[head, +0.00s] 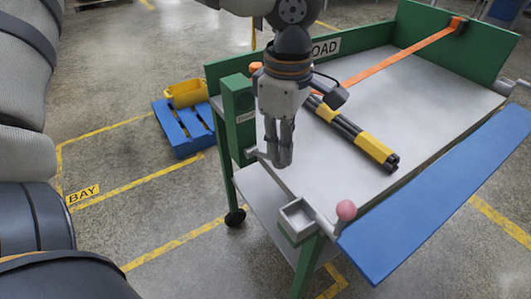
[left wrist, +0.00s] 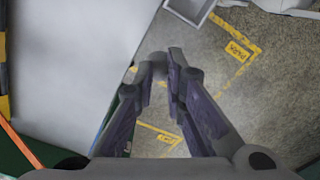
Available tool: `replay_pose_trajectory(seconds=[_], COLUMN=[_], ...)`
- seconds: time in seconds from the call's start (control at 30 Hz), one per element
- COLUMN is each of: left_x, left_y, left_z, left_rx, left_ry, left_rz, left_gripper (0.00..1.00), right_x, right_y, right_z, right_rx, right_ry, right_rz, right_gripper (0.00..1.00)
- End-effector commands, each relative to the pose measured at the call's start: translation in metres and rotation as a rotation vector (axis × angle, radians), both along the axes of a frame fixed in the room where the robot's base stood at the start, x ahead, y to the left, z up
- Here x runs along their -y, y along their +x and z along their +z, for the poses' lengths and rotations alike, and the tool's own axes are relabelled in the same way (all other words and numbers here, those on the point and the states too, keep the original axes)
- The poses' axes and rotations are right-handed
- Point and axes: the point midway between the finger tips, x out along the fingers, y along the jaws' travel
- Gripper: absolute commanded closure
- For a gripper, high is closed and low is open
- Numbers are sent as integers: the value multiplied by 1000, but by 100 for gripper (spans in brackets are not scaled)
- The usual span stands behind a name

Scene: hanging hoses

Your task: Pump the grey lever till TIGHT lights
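My left gripper (head: 279,155) points down over the near left corner of the load cart. A green post box (head: 239,105) with a small label, too small to read, stands just left of the gripper. No lit lamp shows on it. A short pale grey piece (head: 252,153), perhaps the grey lever, sticks out below the box and runs towards the fingers. The fingers hide its end, so I cannot tell whether they touch. My right gripper is not in view.
Black rods with yellow wraps (head: 374,147) lie on the grey cart top (head: 310,180); an orange strap (head: 400,55) crosses it. A pink-knobbed handle (head: 346,210) and small grey tray (head: 297,215) sit at the near corner. A blue flap (head: 440,195) lies right; a blue pallet (head: 184,127) left.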

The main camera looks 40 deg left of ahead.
Motion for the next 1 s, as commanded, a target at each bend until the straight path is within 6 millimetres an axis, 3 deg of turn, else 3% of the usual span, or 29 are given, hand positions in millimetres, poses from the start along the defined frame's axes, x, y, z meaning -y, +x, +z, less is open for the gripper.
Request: replay_pose_trajectory(seconds=[0.3, 0.77, 1.0], left_x=[6, 8, 11], left_y=[-4, -4, -6], left_z=[-22, -27, -40], left_rx=[-4, -3, -5], left_ry=[2, 2, 2], left_rz=[0, 0, -1], left_gripper=[88, 88, 88], right_x=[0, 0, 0], right_y=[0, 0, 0], right_z=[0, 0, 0], right_rx=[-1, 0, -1], right_ry=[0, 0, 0], right_rz=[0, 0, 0], right_gripper=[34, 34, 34])
